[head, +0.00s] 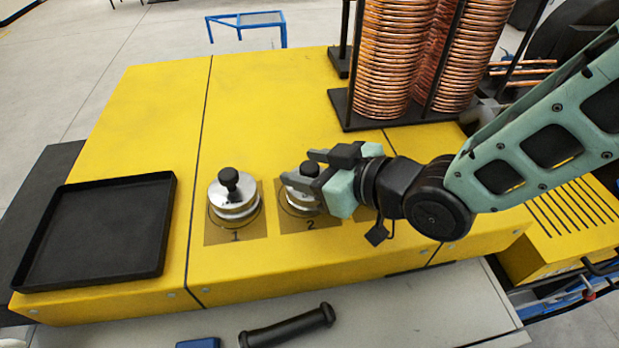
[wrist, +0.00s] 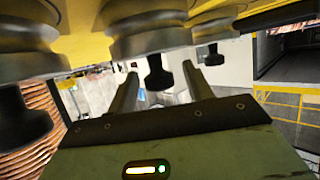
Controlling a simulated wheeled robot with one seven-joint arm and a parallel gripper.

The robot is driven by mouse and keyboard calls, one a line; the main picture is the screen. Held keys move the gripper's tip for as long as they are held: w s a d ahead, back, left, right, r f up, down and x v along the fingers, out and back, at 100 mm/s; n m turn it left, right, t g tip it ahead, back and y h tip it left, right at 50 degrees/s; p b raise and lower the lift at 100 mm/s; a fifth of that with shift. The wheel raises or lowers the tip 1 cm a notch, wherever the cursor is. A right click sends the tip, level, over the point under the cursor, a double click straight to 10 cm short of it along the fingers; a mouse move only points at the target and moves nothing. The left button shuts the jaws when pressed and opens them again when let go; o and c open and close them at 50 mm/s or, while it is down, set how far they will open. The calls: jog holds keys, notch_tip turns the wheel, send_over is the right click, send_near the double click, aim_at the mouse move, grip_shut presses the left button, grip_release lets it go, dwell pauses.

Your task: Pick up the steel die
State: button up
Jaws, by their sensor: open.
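Two silver, round dies with black knobs show in the head view. The first die (head: 232,196) sits upright on the plate marked 1. The second die (head: 300,201) sits on the plate marked 2, partly hidden by my gripper (head: 304,170). My gripper is open and low over the second die, its fingers on either side of the black knob. The wrist view is upside down. There a middle knob (wrist: 158,72) appears between my open fingers, with a knob to the left (wrist: 22,125) and one to the right (wrist: 213,56). I cannot tell the dies' materials apart.
A black, empty tray (head: 166,225) lies on the yellow worktop (head: 265,90) at left. Copper coils (head: 385,60) stand on a black rack behind my arm. A black handle (head: 287,326) lies on the grey front ledge. The worktop behind the dies is clear.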

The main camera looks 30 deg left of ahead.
grip_shut()
jog(key=shift+r, duration=0.15)
